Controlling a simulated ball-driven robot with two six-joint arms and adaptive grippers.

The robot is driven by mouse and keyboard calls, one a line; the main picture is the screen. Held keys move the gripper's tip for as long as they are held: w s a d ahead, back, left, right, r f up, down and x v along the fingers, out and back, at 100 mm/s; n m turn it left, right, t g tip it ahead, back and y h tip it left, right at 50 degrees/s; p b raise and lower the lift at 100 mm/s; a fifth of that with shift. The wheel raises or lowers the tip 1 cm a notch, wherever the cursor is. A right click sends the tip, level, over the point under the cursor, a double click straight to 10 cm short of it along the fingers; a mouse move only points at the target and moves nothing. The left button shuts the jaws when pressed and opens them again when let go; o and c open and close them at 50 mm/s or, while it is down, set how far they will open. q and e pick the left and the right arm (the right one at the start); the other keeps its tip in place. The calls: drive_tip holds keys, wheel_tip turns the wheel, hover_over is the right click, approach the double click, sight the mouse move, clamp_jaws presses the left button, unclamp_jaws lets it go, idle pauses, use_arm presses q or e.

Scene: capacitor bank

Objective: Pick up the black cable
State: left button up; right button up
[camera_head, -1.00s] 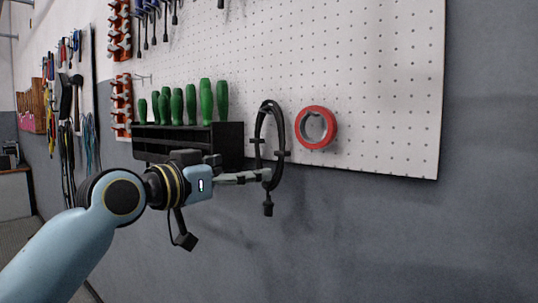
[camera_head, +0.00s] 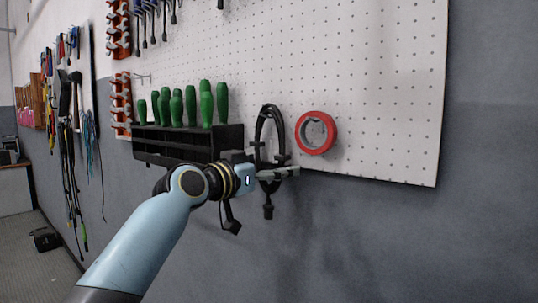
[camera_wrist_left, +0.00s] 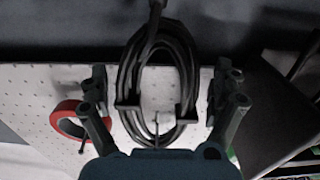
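The black cable (camera_head: 281,133) is a coiled loop that hangs on the white pegboard, between the black screwdriver rack and the red tape roll. Its plug end hangs below the board's lower edge. My left gripper (camera_head: 288,173) reaches across the lower part of the loop in the head view and hides some of it. In the left wrist view, the cable (camera_wrist_left: 187,72) lies between the two spread fingers of my left gripper (camera_wrist_left: 160,82). Gaps show on both sides, so the gripper is open. My right gripper is not in view.
The red tape roll (camera_head: 328,134) hangs right of the cable. The black rack (camera_head: 190,146) with several green-handled screwdrivers (camera_head: 206,103) is close on the left. The pegboard (camera_head: 395,100) stands behind the cable. The grey wall (camera_head: 400,240) below is clear.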

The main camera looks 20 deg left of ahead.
use_arm(q)
drive_tip(key=c, duration=1.1)
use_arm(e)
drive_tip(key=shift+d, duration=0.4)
use_arm(q)
drive_tip(key=shift+s+r+b, duration=0.15)
drive_tip(key=shift+r+b, duration=0.25)
drive_tip(key=shift+b, duration=0.05)
drive_tip(key=r, duration=0.4)
drive_tip(key=r+b, duration=0.1)
drive_tip(key=r, duration=0.1)
drive_tip(key=shift+s+a, duration=0.2)
drive_tip(key=shift+s, duration=0.1)
drive_tip(key=shift+b+v, duration=1.85)
drive_tip(key=shift+v, duration=7.65)
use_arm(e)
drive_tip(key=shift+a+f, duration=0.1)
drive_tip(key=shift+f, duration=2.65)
